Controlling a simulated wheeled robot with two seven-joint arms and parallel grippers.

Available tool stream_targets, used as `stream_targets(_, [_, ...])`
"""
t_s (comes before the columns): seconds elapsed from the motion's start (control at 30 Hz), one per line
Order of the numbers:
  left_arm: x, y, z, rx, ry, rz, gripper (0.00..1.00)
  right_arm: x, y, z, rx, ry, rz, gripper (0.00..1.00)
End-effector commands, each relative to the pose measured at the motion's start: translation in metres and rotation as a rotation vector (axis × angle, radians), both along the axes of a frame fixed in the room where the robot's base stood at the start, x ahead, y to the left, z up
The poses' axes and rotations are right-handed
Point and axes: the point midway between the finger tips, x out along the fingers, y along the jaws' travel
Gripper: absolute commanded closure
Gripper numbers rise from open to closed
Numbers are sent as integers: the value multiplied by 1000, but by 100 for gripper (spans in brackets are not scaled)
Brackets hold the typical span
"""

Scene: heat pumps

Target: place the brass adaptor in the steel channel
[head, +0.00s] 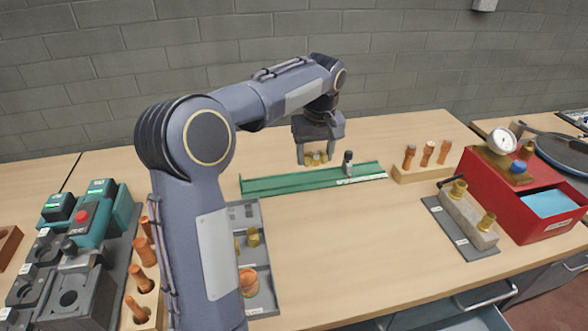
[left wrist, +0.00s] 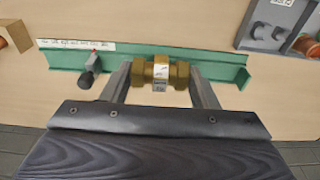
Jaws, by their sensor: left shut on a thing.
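My left gripper (head: 318,158) is shut on the brass adaptor (left wrist: 158,73), a short brass fitting with hex ends and a pale label around its middle. In the left wrist view the adaptor lies crosswise between the two fingers. The green-painted channel (left wrist: 215,68), long and straight, lies on the table behind and below it; it also shows in the head view (head: 270,185). In the head view the adaptor (head: 316,159) is above the channel, near its middle. A small black-and-grey part (head: 347,163) stands at the channel, right of the gripper. My right gripper is not in view.
A wooden block with copper fittings (head: 420,172) stands right of the channel. A grey tray (head: 262,295) with brass and copper parts is left of centre, partly behind my arm. A red box (head: 510,200) stands at right. The table's middle front is clear.

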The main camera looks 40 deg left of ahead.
Motion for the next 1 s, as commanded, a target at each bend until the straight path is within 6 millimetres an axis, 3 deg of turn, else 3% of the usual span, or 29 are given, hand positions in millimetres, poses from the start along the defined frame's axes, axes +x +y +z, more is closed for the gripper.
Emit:
stream_targets(0.2, [1,57,-24,0,2,6,75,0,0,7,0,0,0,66])
stream_targets(0.4, [2,84,-60,0,1,2,75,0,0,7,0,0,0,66])
stream_targets(0.77, [2,105,-85,1,1,1,76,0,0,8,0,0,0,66])
stream_targets(0.9, [3,103,-108,0,0,-2,76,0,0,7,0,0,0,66])
stream_targets(1.0, [3,102,-113,0,-3,-1,76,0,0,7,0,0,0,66])
